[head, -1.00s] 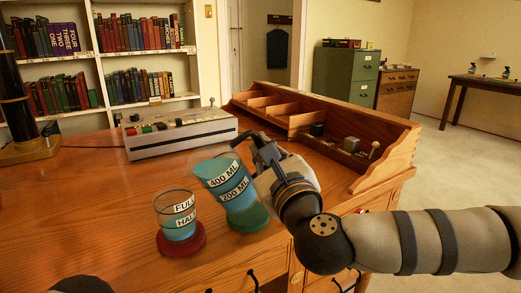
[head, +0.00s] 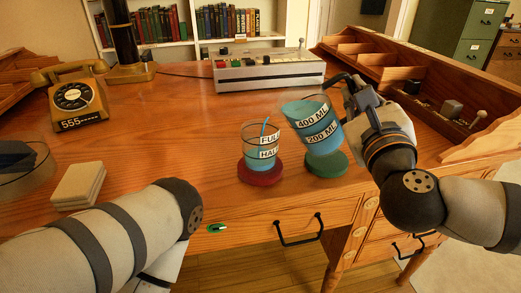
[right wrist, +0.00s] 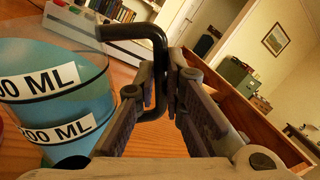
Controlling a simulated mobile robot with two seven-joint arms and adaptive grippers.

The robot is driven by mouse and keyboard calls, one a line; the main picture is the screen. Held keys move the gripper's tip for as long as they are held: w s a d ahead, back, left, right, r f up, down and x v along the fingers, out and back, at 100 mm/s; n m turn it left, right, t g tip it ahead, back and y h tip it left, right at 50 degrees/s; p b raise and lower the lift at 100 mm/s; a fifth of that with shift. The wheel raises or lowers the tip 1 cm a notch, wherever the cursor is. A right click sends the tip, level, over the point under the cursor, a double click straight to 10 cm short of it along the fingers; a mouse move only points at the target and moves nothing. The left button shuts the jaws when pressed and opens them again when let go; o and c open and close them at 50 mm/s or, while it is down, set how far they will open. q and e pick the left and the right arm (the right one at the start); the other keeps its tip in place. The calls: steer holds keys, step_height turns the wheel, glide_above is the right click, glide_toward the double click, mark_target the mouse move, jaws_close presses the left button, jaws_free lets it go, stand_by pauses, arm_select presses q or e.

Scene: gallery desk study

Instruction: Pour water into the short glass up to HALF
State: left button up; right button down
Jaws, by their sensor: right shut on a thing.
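The short glass (head: 260,157) stands upright on a red coaster (head: 261,179), with FULL and HALF labels. Blue water shows in its lower part, around the HALF label; the exact level is hard to read. A thin blue streak shows at its rim. The jug (head: 311,116), marked 400 ML and 200 ML, holds blue water and tilts left toward the glass, above a green coaster (head: 326,167). My right gripper (head: 357,98) is shut on its black handle (right wrist: 154,58); the jug (right wrist: 50,92) fills the left of the right wrist view. My left gripper is out of view.
A grey button console (head: 268,72) stands behind the glass. A wooden organizer (head: 420,82) lies to the right. A telephone (head: 80,102), pale stacked coasters (head: 78,186) and a glass bowl (head: 22,172) are at left.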

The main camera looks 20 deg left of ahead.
steer(key=shift+r+n, duration=0.3)
steer(key=shift+r, duration=0.15)
steer(key=shift+s+a+r+n+p, duration=0.1)
steer(key=shift+a+r+n+p, duration=0.05)
steer(key=shift+n+p, duration=0.2)
steer(key=shift+r, duration=0.15)
steer(key=shift+a+r+n, duration=0.1)
steer(key=shift+r+n, duration=0.1)
steer(key=shift+n, duration=0.05)
steer(key=shift+f, duration=0.15)
stand_by(0.3)
steer(key=shift+f, duration=0.15)
stand_by(4.8)
